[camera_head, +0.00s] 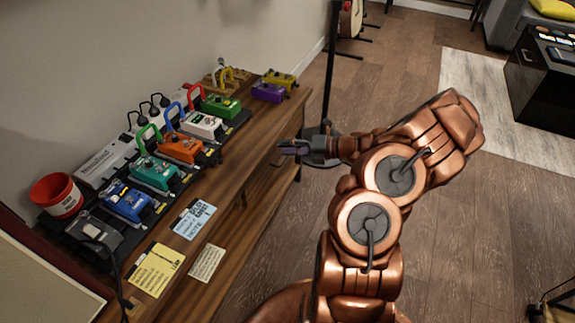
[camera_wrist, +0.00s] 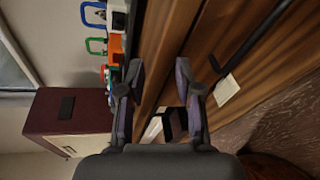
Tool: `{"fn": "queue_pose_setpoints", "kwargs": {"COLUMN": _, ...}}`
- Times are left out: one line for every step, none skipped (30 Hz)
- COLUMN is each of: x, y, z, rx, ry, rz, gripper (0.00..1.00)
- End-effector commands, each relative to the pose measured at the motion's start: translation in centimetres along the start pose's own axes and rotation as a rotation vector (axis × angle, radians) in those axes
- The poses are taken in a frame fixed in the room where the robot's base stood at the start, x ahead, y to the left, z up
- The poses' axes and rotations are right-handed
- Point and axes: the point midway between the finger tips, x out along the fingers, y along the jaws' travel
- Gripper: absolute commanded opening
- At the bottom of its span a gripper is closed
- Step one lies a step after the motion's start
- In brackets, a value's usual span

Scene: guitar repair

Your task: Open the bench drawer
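The wooden bench (camera_head: 250,150) runs along the wall on the left in the head view. Its brown wood fills the upper middle and right of the wrist view (camera_wrist: 218,35), which looks along it sideways. A long dark bar or slot (camera_wrist: 252,47) crosses the wood there; I cannot tell surely whether it is the drawer's handle. No open drawer shows. My gripper (camera_head: 282,152) is by the bench's front edge, near its far end. In the wrist view its two fingers (camera_wrist: 161,72) are apart with nothing held between them. The head view hides most of the bench's front face.
Several coloured pedals (camera_head: 155,172) and a red cup (camera_head: 57,195) stand on the bench top. A yellow card (camera_head: 155,269) and a blue card (camera_head: 195,220) lie near its front edge. A dark upright pole (camera_head: 330,65) stands behind my gripper. Wooden floor (camera_head: 470,220) is open to the right.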

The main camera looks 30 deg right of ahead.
Motion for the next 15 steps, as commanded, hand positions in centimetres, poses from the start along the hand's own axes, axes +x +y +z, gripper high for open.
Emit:
{"fn": "queue_pose_setpoints", "kwargs": {"x": -0.9, "y": -3.1, "z": 0.3, "rx": 0.072, "ry": -0.047, "rz": -0.009, "gripper": 0.34}}
{"fn": "queue_pose_setpoints", "kwargs": {"x": -1.4, "y": -4.3, "z": 0.5, "rx": 0.114, "ry": -0.072, "rz": -0.013, "gripper": 0.34}}
{"fn": "queue_pose_setpoints", "kwargs": {"x": -2.1, "y": -5.7, "z": 0.8, "rx": 0.162, "ry": -0.101, "rz": -0.016, "gripper": 0.34}}
{"fn": "queue_pose_setpoints", "kwargs": {"x": -2.5, "y": -6.5, "z": 0.9, "rx": 0.192, "ry": -0.12, "rz": -0.018, "gripper": 0.34}}
{"fn": "queue_pose_setpoints", "kwargs": {"x": -3.0, "y": -7.2, "z": 1.1, "rx": 0.219, "ry": -0.137, "rz": -0.019, "gripper": 0.34}}
{"fn": "queue_pose_setpoints", "kwargs": {"x": -3.4, "y": -8.0, "z": 1.2, "rx": 0.248, "ry": -0.157, "rz": -0.02, "gripper": 0.34}}
{"fn": "queue_pose_setpoints", "kwargs": {"x": -3.6, "y": -8.5, "z": 1.3, "rx": 0.267, "ry": -0.168, "rz": -0.02, "gripper": 0.34}}
{"fn": "queue_pose_setpoints", "kwargs": {"x": -3.8, "y": -8.8, "z": 1.4, "rx": 0.281, "ry": -0.176, "rz": -0.021, "gripper": 0.34}}
{"fn": "queue_pose_setpoints", "kwargs": {"x": -4.0, "y": -9.2, "z": 1.4, "rx": 0.295, "ry": -0.184, "rz": -0.021, "gripper": 0.34}}
{"fn": "queue_pose_setpoints", "kwargs": {"x": -4.0, "y": -9.4, "z": 1.5, "rx": 0.302, "ry": -0.188, "rz": -0.021, "gripper": 0.34}}
{"fn": "queue_pose_setpoints", "kwargs": {"x": -3.9, "y": -9.5, "z": 1.5, "rx": 0.307, "ry": -0.19, "rz": -0.021, "gripper": 0.34}}
{"fn": "queue_pose_setpoints", "kwargs": {"x": -3.7, "y": -9.6, "z": 1.5, "rx": 0.31, "ry": -0.191, "rz": -0.021, "gripper": 0.34}}
{"fn": "queue_pose_setpoints", "kwargs": {"x": -3.5, "y": -9.6, "z": 1.6, "rx": 0.31, "ry": -0.191, "rz": -0.021, "gripper": 0.34}}
{"fn": "queue_pose_setpoints", "kwargs": {"x": -3.2, "y": -9.6, "z": 1.6, "rx": 0.31, "ry": -0.191, "rz": -0.021, "gripper": 0.34}}
{"fn": "queue_pose_setpoints", "kwargs": {"x": -2.8, "y": -9.6, "z": 1.7, "rx": 0.309, "ry": -0.19, "rz": -0.021, "gripper": 0.34}}
